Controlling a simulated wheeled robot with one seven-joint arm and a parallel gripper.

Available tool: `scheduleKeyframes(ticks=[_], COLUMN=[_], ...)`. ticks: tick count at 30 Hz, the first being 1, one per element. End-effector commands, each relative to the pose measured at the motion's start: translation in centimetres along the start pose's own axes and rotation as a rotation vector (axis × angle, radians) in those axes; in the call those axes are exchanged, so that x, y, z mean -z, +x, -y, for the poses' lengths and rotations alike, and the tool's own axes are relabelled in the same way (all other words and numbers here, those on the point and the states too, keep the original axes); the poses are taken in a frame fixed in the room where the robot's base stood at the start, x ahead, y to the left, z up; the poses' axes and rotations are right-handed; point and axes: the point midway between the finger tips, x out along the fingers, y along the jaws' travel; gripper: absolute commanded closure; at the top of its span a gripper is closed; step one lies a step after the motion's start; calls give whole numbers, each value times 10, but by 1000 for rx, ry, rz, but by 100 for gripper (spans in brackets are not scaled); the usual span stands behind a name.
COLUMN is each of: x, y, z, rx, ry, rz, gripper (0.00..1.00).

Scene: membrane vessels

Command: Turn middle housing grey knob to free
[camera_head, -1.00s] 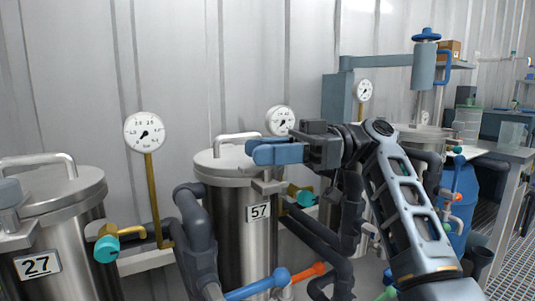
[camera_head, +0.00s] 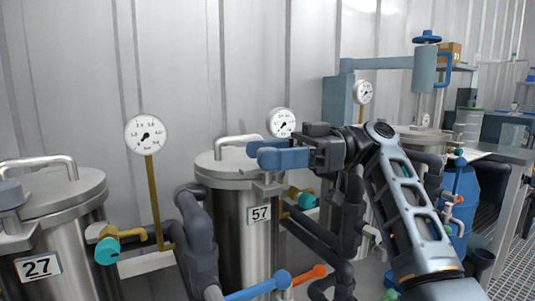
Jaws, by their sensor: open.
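The middle housing (camera_head: 228,215) is a steel cylinder with a lidded top and a "57" label (camera_head: 259,213). My gripper (camera_head: 257,152) is level above the right part of its lid, with its blue fingers pointing left. The jaws are open and hold nothing visible. A grey clamp bracket (camera_head: 268,188) shows on the lid's right edge, just below the fingers. The middle housing's grey knob cannot be made out; my gripper covers the area above that bracket. Whether the fingers touch anything is unclear.
The left housing (camera_head: 75,230), labelled "27", has a grey knob (camera_head: 9,194) on its clamp. Gauges (camera_head: 145,134) stand behind. Teal-handled valves (camera_head: 107,251), dark pipes (camera_head: 200,240) and a blue lever (camera_head: 262,287) crowd the front. A third housing (camera_head: 422,135) stands at right, partly behind my arm.

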Motion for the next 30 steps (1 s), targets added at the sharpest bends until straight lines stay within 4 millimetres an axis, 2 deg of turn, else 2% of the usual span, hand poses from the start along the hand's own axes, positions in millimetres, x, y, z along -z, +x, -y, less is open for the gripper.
scheduleKeyframes(ticks=[9,13,18,30], x=[1,1,0,0], y=[-49,-65,-73,-73], z=[0,0,0,0], rx=[-1,-1,0,0], ry=[2,1,1,0], rz=[-1,0,0,0], gripper=[41,41,41,41])
